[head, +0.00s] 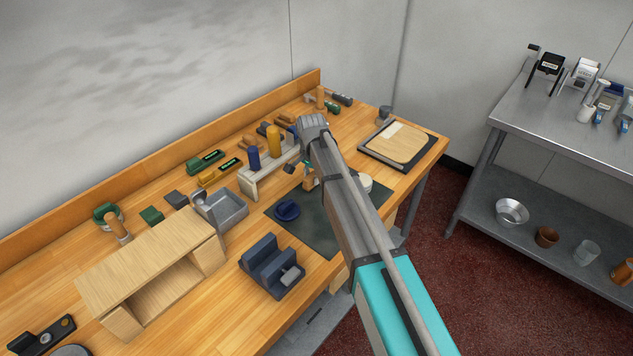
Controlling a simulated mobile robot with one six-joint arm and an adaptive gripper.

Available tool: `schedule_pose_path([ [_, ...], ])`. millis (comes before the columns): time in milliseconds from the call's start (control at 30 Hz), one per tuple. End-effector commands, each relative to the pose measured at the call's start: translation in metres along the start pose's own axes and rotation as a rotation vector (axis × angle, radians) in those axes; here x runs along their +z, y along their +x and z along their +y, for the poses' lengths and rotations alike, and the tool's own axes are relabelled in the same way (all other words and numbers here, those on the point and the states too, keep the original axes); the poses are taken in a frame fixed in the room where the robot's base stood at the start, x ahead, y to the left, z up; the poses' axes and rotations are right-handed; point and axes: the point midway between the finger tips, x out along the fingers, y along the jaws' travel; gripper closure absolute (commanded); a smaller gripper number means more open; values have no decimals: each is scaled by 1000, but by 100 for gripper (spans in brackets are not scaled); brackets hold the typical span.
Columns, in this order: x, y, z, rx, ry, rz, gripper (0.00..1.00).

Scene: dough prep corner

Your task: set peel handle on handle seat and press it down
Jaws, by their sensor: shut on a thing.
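My gripper (304,168) is mostly hidden behind my own arm, over the far part of the dark mat (318,231). It is shut on a small orange-brown piece (309,181), which looks like the peel handle; only part of it shows below the wrist. A round navy piece (287,210) with a raised middle sits on the mat, left of and nearer than the gripper. It may be the handle seat, but I cannot tell for sure. Whether the held piece touches anything is hidden.
A pale rack (250,185) holding blue and yellow cylinders stands behind the mat. A navy slotted block (272,268) and a wooden shelf box (152,262) stand nearer. A round-cornered board (397,143) lies at the far right.

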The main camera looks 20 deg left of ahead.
Motion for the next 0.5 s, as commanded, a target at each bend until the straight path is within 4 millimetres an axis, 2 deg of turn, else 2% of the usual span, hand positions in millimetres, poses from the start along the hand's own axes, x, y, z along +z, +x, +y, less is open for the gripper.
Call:
schedule_pose_path([
  [500, 0, -27, 0, 0, 0, 0, 100],
])
